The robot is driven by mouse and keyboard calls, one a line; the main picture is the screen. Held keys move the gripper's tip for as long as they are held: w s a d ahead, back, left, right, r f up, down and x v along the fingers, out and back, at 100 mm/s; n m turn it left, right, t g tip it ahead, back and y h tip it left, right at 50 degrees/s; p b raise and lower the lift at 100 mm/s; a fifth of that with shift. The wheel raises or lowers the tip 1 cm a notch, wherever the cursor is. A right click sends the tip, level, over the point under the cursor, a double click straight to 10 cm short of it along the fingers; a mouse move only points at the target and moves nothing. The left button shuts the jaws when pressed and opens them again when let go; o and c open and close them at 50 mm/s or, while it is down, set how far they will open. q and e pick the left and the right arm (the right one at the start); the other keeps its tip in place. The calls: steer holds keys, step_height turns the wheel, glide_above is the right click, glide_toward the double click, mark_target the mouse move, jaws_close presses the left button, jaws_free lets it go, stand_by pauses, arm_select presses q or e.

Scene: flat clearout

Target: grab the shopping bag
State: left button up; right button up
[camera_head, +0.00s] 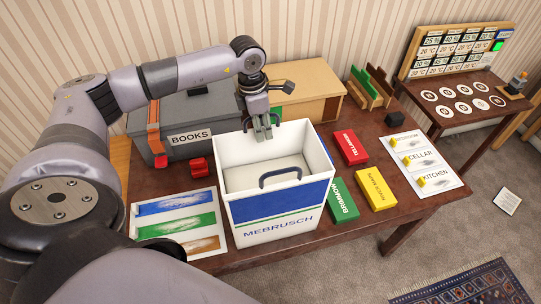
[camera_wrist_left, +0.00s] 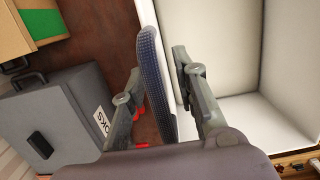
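The shopping bag (camera_head: 285,215) is a white, open-topped box-like bag with a blue band and "MEBRUSCH" on its front. It stands upright on the table and looks empty. Its near blue handle (camera_head: 280,177) shows on the front. My left gripper (camera_head: 262,132) points down at the bag's far rim. In the left wrist view, the far dark blue handle (camera_wrist_left: 153,80) stands between the fingers of my left gripper (camera_wrist_left: 158,65). A gap shows between the handle and the right finger, so the gripper looks open around it. My right gripper is in no view.
Red (camera_head: 350,147), green (camera_head: 342,200) and yellow (camera_head: 375,187) boxes lie to the right. A colour-striped sheet (camera_head: 180,222) lies at left.

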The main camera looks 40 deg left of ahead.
arm_select(q)
jaws_close()
steer(key=shift+w+r, duration=0.1)
steer(key=shift+r, duration=0.05)
stand_by(0.8)
